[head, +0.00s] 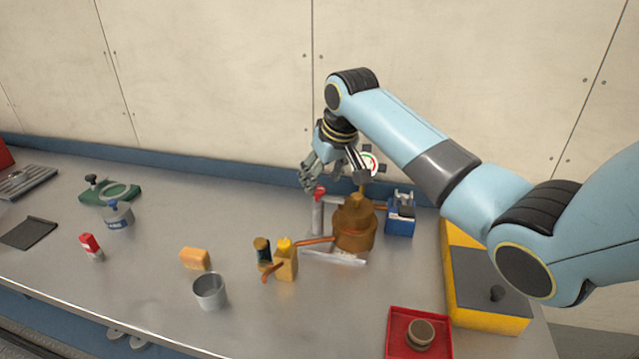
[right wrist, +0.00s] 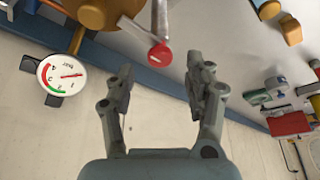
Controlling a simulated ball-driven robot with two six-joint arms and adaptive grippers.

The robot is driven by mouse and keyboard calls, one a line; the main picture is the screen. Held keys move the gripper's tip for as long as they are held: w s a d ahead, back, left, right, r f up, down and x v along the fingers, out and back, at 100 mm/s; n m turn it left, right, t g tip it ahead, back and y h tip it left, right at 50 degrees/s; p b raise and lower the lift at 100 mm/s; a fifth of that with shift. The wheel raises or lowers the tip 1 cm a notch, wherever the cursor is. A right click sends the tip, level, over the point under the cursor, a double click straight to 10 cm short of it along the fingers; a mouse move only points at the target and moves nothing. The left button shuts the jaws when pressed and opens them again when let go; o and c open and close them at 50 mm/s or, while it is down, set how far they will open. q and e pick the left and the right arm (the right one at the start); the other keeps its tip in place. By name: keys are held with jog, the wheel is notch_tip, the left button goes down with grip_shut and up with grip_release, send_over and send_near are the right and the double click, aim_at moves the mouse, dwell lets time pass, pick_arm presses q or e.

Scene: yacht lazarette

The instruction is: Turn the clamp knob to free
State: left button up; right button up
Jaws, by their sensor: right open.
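A red knob (head: 319,195) tops a grey post beside a brown pot-like copper vessel (head: 354,226). It also shows in the right wrist view (right wrist: 160,55), with a pale mark on its face. I take it for the clamp knob, though no label on it is readable. My right gripper (head: 335,180) is open and empty above the knob. In the right wrist view its fingers (right wrist: 161,82) are spread, and the knob lies just beyond the gap between the tips, apart from them. My left gripper is not in view.
A round gauge (right wrist: 62,75) with red and green zones stands by the vessel. A metal cup (head: 210,291) and red tray (head: 392,340) are nearer. The back wall is close behind.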

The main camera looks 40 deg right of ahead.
aim_at(319, 189)
jog(key=x, duration=0.2)
jog(key=shift+w+f, duration=0.15)
jog(key=shift+f, duration=0.15)
jog(key=shift+w+f, duration=0.1)
jog(key=shift+f, duration=0.25)
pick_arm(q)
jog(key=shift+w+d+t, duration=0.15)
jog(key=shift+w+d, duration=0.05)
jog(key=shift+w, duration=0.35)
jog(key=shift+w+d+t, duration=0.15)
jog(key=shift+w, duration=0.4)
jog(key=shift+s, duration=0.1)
pick_arm(e)
jog(key=shift+c, duration=0.4)
jog(key=c, duration=0.5)
grip_shut()
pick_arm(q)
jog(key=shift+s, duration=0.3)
